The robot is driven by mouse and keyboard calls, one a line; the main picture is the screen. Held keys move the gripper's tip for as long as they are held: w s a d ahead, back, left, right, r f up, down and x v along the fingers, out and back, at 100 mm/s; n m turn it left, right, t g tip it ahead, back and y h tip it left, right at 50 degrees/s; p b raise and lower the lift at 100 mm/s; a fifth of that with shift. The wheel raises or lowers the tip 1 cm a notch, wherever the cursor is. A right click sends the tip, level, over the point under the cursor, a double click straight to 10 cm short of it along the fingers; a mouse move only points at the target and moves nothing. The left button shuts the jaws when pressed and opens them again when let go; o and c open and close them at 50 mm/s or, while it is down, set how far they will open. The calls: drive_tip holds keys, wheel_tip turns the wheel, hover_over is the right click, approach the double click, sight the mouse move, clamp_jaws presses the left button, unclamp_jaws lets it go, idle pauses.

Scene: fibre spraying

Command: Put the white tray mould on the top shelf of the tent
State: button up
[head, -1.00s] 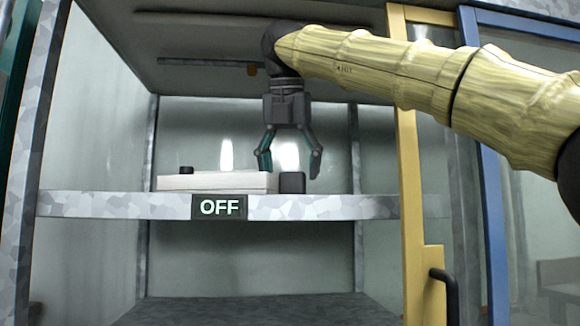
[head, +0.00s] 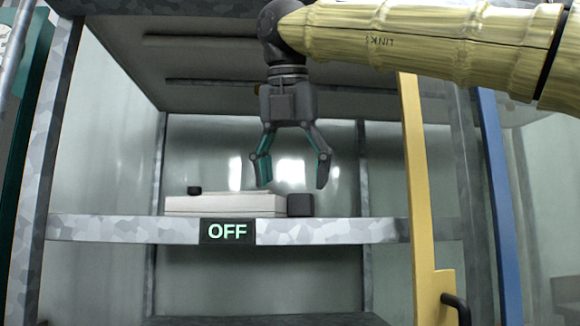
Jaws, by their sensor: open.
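The white tray mould (head: 225,204) lies flat on the upper shelf (head: 330,231) of the tent, behind the shelf's front edge. A small dark knob (head: 194,190) shows at its left end. A dark block (head: 300,205) sits at its right end; I cannot tell whether it is joined to the mould. My gripper (head: 292,187) points down above the right end of the mould and the dark block. Its fingers are spread, with nothing between them. The fingertips look a little higher than the block's top.
An OFF sign (head: 227,232) is on the shelf's front edge. The tent ceiling (head: 230,60) is close above my wrist. A yellow door frame (head: 418,190) and a blue one (head: 500,200) stand on the right, below my arm. The shelf's right part is bare.

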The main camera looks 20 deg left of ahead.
drive_tip(key=shift+s+d, duration=0.25)
drive_tip(key=shift+s, duration=0.5)
drive_tip(key=shift+s+d, duration=0.2)
drive_tip(key=shift+s, duration=0.5)
idle(0.4)
